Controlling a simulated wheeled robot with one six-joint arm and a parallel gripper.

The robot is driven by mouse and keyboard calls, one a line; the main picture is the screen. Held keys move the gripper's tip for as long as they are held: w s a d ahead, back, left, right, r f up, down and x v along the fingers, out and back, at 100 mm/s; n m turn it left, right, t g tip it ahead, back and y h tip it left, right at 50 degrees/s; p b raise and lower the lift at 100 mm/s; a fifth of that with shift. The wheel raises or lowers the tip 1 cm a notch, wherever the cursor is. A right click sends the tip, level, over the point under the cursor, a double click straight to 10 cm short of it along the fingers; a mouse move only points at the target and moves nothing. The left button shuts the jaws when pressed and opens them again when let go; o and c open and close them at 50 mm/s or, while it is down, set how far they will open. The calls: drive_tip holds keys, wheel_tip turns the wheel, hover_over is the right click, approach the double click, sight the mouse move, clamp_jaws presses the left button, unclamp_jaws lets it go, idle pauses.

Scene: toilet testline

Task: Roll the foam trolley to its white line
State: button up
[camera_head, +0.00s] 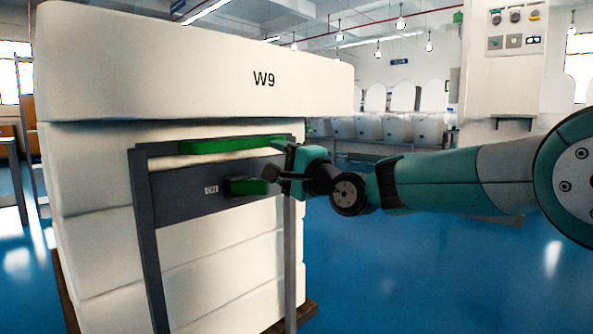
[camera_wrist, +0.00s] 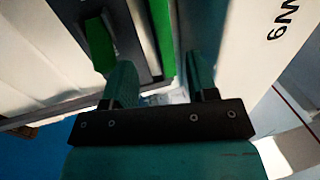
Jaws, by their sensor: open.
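The foam trolley carries a tall stack of white foam blocks (camera_head: 190,62), the top one marked W9. A dark grey frame (camera_head: 145,215) stands on its near side, with a long green bar (camera_head: 225,146) across the top and a green block (camera_head: 248,187) on the panel below. My gripper (camera_head: 277,162) is open at the right end of the green bar. In the wrist view its two fingers (camera_wrist: 162,80) lie on either side of the green bar (camera_wrist: 161,35); contact cannot be told. The white line cannot be made out in the head view.
Blue floor (camera_head: 400,270) is clear to the right of the trolley. A white cabinet (camera_head: 505,70) with knobs stands at the back right. A row of white units (camera_head: 385,128) stands behind. A table-like frame (camera_head: 15,170) is at the left edge.

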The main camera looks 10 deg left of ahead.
drive_tip(key=shift+v, duration=2.4)
drive_tip(key=shift+d, duration=0.1)
